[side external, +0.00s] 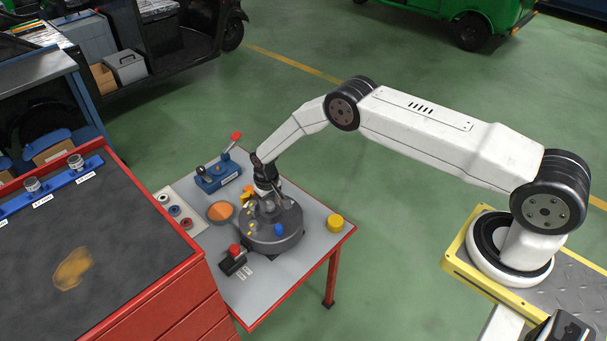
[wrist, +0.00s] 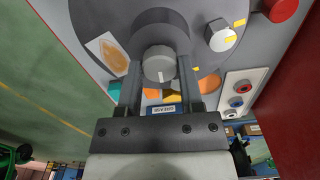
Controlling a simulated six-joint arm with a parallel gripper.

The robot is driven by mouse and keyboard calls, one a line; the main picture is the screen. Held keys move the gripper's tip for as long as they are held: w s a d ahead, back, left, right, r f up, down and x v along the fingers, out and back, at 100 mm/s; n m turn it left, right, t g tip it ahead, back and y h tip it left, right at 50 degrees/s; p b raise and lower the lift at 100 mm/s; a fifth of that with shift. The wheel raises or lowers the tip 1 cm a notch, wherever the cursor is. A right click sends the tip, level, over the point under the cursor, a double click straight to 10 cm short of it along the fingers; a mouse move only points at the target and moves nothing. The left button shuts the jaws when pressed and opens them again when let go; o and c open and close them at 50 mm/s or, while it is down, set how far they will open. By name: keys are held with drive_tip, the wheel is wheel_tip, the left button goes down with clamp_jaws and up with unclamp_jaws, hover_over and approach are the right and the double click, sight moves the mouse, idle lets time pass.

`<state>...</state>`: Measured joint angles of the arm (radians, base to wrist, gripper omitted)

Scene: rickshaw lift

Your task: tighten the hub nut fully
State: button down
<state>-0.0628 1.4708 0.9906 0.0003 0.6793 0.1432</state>
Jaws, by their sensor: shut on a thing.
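The dark grey wheel drum (side external: 284,240) sits on the small table, and its face (wrist: 202,58) fills the upper part of the wrist view. The hub nut, seen as a round light-grey end (wrist: 158,63) at the middle of the drum, is between the two fingers. My gripper (side external: 265,192) reaches down onto the drum centre from above. In the wrist view my gripper (wrist: 160,75) is shut on this nut, one finger on each side. A smaller grey hex piece (wrist: 222,37) stands off-centre on the drum beside yellow marks. The nut's threads are hidden.
A yellow cylinder (side external: 335,222) is at the table's right, and a red-knobbed black block (side external: 233,261) at the front. A plate with coloured rings (side external: 174,211) lies left. A red cabinet (side external: 165,297) borders the table.

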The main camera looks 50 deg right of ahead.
sight(270, 205)
drive_tip(key=n, duration=1.3)
drive_tip(key=shift+n, duration=0.3)
idle(0.3)
drive_tip(key=shift+c, duration=1.2)
unclamp_jaws()
drive_tip(key=shift+r, duration=3.9)
drive_tip(key=shift+r, duration=0.1)
